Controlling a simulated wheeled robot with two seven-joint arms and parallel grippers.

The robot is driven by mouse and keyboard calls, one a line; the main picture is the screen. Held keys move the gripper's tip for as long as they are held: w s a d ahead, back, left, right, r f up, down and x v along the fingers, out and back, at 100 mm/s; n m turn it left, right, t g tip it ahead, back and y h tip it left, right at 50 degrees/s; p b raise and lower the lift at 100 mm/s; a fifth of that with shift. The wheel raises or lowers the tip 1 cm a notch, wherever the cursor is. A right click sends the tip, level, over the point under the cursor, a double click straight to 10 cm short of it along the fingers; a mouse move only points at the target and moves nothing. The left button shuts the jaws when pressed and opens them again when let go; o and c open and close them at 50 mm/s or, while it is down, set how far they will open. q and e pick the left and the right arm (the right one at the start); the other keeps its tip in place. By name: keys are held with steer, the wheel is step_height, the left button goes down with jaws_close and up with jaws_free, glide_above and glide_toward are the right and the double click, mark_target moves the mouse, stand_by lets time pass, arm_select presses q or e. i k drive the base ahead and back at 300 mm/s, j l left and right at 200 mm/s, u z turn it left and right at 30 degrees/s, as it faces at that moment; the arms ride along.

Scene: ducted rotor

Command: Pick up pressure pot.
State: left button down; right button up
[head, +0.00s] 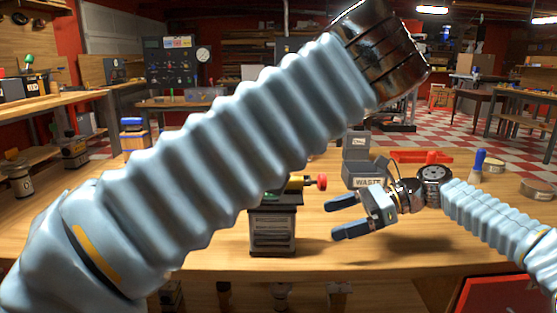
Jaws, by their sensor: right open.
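I cannot clearly make out a pressure pot; my left arm's sleeve hides much of the table's left and middle. My right gripper (338,217) is open and empty above the workbench (400,258), its blue fingers pointing left toward a dark grey block-like unit (272,228). A gap of bare table separates the fingers from that unit. My left arm crosses the view from lower left to upper right, and its gripper is outside the picture.
A grey waste bin (366,181) stands behind my right gripper. A red tray (432,156), a blue-handled brush (480,161) and a round tin (535,189) are at the back right. A blue-topped object (133,135) is at the left. The front right of the table is clear.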

mark_target(266, 215)
steer(key=k+l, duration=0.85)
